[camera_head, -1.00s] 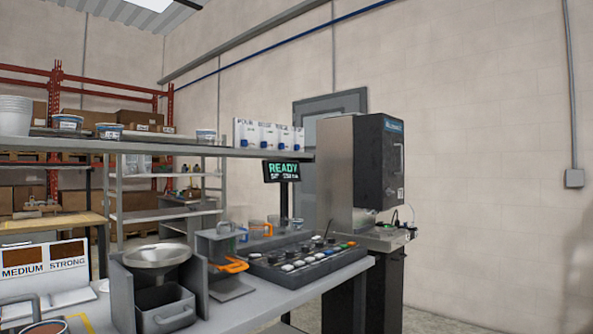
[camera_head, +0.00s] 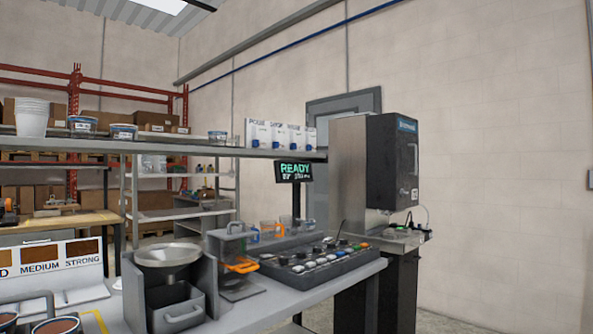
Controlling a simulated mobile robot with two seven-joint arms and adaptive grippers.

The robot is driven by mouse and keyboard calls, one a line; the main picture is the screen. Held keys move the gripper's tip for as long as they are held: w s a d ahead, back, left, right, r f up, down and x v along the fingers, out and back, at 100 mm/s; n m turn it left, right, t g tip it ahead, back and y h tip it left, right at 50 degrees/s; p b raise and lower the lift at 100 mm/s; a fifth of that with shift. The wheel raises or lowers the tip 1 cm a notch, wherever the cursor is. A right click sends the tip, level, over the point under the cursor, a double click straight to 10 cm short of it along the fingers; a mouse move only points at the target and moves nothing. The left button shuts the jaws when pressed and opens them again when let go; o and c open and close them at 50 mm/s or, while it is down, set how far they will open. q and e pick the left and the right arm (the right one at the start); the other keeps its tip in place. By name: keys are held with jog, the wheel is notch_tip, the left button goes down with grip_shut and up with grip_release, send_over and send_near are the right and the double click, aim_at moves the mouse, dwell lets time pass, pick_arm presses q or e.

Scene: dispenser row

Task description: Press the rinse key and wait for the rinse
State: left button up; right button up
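A dark key panel (camera_head: 318,272) with rows of white, grey, orange and green keys sits on the right part of the grey bench. Its key labels are too small to read, so I cannot tell which one is the rinse key. A small display (camera_head: 294,172) on a post behind it shows READY in green, with a smaller line below. A tall steel and black machine (camera_head: 391,165) stands beyond the right end of the bench. Neither of my grippers is in view.
A steel funnel bowl (camera_head: 168,257) sits over a grey drawer bin left of the panel. A shelf (camera_head: 165,149) with tubs and white boxes runs above the bench. Sample cards (camera_head: 62,260) stand at left.

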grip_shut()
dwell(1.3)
